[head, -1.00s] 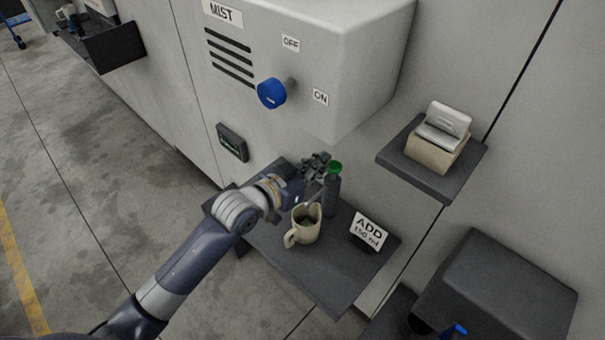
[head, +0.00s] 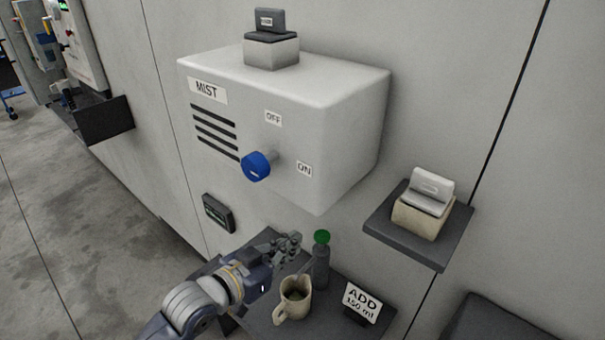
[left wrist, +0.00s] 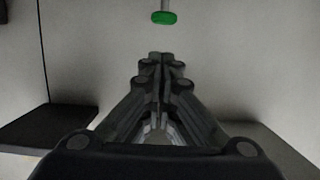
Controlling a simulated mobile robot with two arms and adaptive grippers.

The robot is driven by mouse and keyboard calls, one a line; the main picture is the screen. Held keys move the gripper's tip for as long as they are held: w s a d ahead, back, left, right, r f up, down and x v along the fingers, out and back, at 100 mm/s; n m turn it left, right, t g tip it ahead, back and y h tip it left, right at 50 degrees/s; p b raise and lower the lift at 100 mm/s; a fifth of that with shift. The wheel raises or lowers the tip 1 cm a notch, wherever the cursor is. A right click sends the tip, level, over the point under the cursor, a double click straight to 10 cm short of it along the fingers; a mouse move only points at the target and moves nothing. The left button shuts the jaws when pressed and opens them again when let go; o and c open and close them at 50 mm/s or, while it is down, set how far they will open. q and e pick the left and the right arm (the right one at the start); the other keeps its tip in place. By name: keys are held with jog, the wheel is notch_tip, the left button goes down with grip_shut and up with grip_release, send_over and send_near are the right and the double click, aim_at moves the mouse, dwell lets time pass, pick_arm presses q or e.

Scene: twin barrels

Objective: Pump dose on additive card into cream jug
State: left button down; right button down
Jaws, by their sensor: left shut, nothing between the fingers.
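The cream jug (head: 293,299) stands upright on a dark shelf in the head view, its handle toward the lower left. A dark pump bottle (head: 321,268) with a green top (head: 322,237) stands just behind and right of the jug. The additive card (head: 362,299) reads "ADD 150 ml" and stands right of the jug. My left gripper (head: 290,245) is shut and empty, behind the jug and left of the green top. In the left wrist view the green top (left wrist: 164,17) shows beyond the shut fingertips. My right gripper is not in view.
A grey box labelled MIST (head: 300,120) with a blue knob (head: 256,166) is above the shelf. A small wall ledge (head: 400,240) at right holds a cream box with a light flap (head: 424,210). A small dark display (head: 218,212) is on the wall at left.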

pick_arm(q)
jog(key=s+a+f+n+g+y, duration=0.25)
jog(key=s+a+f, duration=0.3)
jog(key=s, duration=0.35)
jog(key=s+a+f+n+g+y, duration=0.1)
jog(key=s+a+f+g+y, duration=0.25)
jog(key=s+f, duration=0.4)
jog(key=s+a+f+n+g+y, duration=0.25)
jog(key=s+a+f, duration=0.25)
jog(key=s, duration=0.5)
notch_tip(320, 180, down, 28)
jog(key=s+f+m+g+b, duration=0.1)
jog(key=s+g+b, duration=0.1)
jog(key=b, duration=0.1)
jog(key=s+a+f+b, duration=0.1)
jog(key=s+a+f, duration=0.2)
jog(key=s+f, duration=1.3)
jog(key=shift+s+f+g+b, duration=0.15)
jog(key=shift+f+g+b, duration=0.2)
jog(key=shift+f, duration=0.1)
jog(key=shift+y, duration=0.25)
